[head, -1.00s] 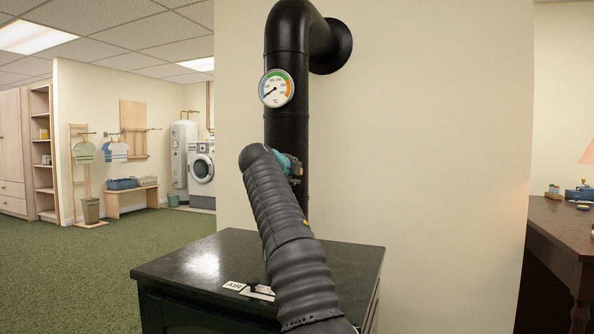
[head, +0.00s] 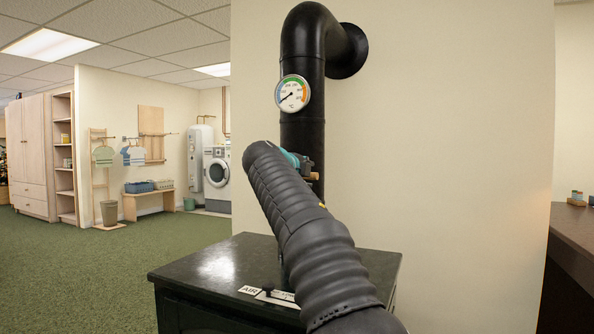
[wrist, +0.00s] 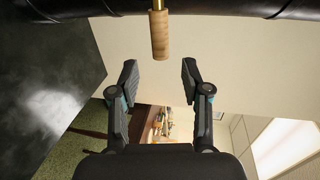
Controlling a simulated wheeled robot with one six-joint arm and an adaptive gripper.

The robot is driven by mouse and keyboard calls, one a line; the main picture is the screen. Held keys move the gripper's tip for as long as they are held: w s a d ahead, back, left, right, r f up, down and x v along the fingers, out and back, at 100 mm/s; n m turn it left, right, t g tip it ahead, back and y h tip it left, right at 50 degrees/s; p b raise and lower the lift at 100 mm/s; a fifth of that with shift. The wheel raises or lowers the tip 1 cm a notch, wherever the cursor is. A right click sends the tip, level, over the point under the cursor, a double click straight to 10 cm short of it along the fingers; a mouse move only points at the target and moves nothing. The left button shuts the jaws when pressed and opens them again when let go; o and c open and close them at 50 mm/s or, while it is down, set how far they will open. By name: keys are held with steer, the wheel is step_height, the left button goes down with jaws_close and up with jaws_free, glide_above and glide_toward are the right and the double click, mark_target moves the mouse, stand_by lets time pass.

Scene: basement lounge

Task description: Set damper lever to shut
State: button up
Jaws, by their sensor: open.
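The damper lever is a thin brass rod with a pale wooden grip (wrist: 159,36), reaching out from the black stove pipe (wrist: 60,10) in the wrist view. In the head view the end of the wooden grip (head: 314,176) shows just right of my gripper. My gripper (wrist: 158,70) is open and empty. In the wrist view the grip's end lies just beyond the fingertips, roughly centred between them, touching neither. In the head view my arm hides most of my gripper (head: 298,162), the lever's rod and part of the pipe. No shut marking is readable.
A round temperature gauge (head: 292,93) is on the pipe above my gripper. The black stove top (head: 215,258) lies below, with an AIR label (head: 249,290) and a small slider. A plain wall (head: 440,150) stands behind. Open green carpet (head: 80,270) is at left, a desk (head: 575,240) at right.

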steer(key=v, duration=0.6)
steer(key=shift+d, duration=0.1)
steer(key=s+d+f+n+g+y+p, duration=0.1)
steer(key=s+d+f+n+g, duration=0.2)
steer(key=s, duration=0.4)
steer(key=s+d+f+n+y+p, duration=0.2)
steer(key=s+d+f+n, duration=0.25)
steer(key=s+n, duration=0.2)
steer(key=s+d+f+n+g+y+p, duration=0.1)
steer(key=s+d+f+n+g, duration=0.2)
steer(key=s, duration=0.4)
steer(key=s+f+n+g+y+p, duration=0.2)
steer(key=s+f+n, duration=0.9)
steer(key=s+f, duration=1)
steer(key=s+a+y+p, duration=0.1)
steer(key=s, duration=0.2)
steer(key=shift+y, duration=0.3)
steer(key=shift+n, duration=0.25)
